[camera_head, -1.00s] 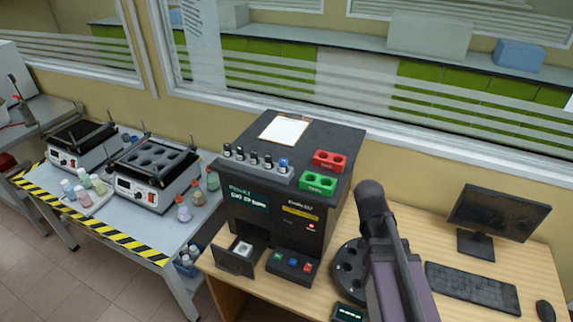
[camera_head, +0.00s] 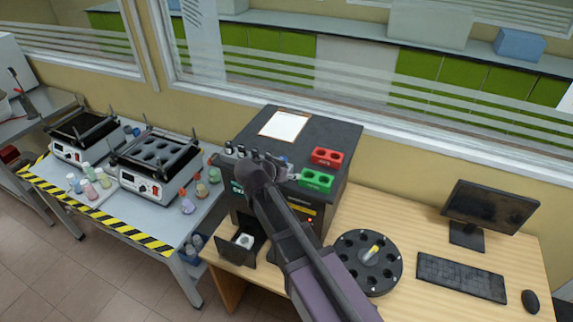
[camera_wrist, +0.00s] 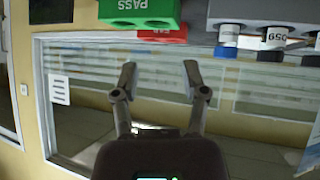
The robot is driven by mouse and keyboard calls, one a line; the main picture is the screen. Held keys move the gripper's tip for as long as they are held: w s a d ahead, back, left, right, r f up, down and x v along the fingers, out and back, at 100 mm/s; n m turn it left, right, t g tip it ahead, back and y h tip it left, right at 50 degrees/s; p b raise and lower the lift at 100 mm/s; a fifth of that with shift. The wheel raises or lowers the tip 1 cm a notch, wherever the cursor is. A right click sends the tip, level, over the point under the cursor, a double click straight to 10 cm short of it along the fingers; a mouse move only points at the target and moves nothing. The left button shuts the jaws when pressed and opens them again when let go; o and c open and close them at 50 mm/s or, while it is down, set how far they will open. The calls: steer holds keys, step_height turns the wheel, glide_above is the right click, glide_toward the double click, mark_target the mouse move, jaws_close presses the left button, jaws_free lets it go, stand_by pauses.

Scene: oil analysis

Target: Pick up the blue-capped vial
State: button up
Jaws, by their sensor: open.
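The blue-capped vial (camera_wrist: 226,50) shows upside down at the top right of the wrist view, in a grey rack beside other vials. In the head view my arm and gripper mostly cover its place on top of the black machine. My gripper (camera_wrist: 160,72) is open, with nothing between its two fingers. The vial is off to the right of the fingers and higher in the wrist picture, apart from them.
Dark-capped vials (camera_wrist: 271,40) stand close beside it. A green PASS block (camera_wrist: 140,22) and a red block (camera_head: 327,155) sit on the black machine (camera_head: 330,131). A dark carousel (camera_head: 352,285) and a monitor (camera_head: 490,208) are on the desk.

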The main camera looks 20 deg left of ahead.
steer(key=s+a+r+t+y, duration=0.1)
steer(key=s+a+r+t, duration=0.1)
steer(key=a, duration=0.6)
steer(key=shift+s+a+r+p, duration=0.3)
steer(key=shift+r+p, duration=0.15)
steer(key=shift+r, duration=0.35)
steer(key=shift+b+x, duration=2.1)
steer(key=shift+x, duration=2.2)
steer(key=shift+w, duration=0.1)
